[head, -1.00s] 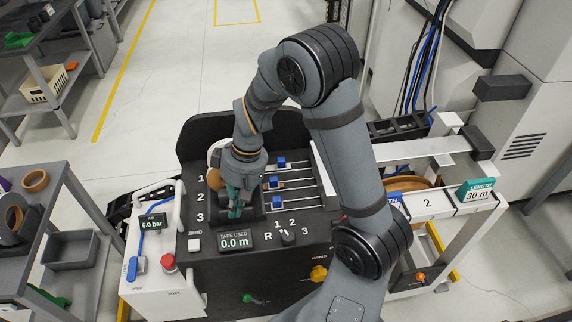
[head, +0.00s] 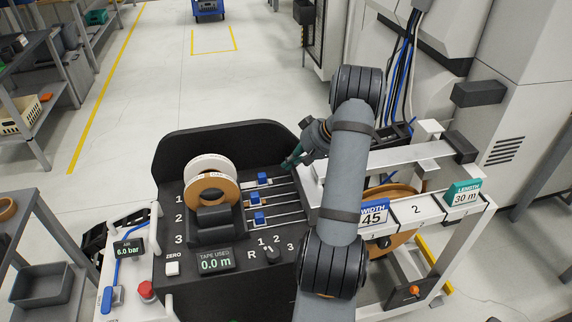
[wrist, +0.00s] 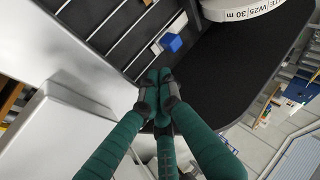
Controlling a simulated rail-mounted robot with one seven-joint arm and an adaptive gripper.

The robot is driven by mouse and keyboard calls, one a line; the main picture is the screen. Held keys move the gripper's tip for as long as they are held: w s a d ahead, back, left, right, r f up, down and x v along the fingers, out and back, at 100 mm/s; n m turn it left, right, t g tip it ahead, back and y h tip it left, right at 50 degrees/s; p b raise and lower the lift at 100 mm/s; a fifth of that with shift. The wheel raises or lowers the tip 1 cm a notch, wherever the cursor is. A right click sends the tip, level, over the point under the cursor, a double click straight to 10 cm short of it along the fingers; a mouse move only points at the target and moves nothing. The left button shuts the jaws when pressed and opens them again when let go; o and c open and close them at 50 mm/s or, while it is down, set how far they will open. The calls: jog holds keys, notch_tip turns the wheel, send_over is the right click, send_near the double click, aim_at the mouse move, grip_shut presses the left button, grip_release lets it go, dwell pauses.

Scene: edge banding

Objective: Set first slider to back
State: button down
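Three blue sliders sit on parallel rails on the black machine top, beside the painted numbers 1, 2 and 3. The first slider (head: 263,179) is on the farthest rail, toward its left part; the second (head: 255,197) and third (head: 259,218) are nearer. My gripper (head: 290,164) is beyond and right of the first slider, apart from it. In the wrist view, the green fingers' dark tips (wrist: 158,92) are together with nothing visible between them. A blue slider block (wrist: 171,42) with a white part beside it lies just past the tips.
A white-and-brown tape reel (head: 209,175) stands left of the rails. A raised black back wall (head: 225,138) curves behind them. A light metal housing (head: 309,188) stands at the rails' right end. A tape display (head: 215,261) is at the front.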

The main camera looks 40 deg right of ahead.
aim_at(262, 180)
jog(key=p+x, duration=0.1)
jog(key=x, duration=0.6)
jog(key=shift+w+a+f, duration=0.1)
jog(key=shift+w+f, duration=0.05)
jog(key=shift+f, duration=0.1)
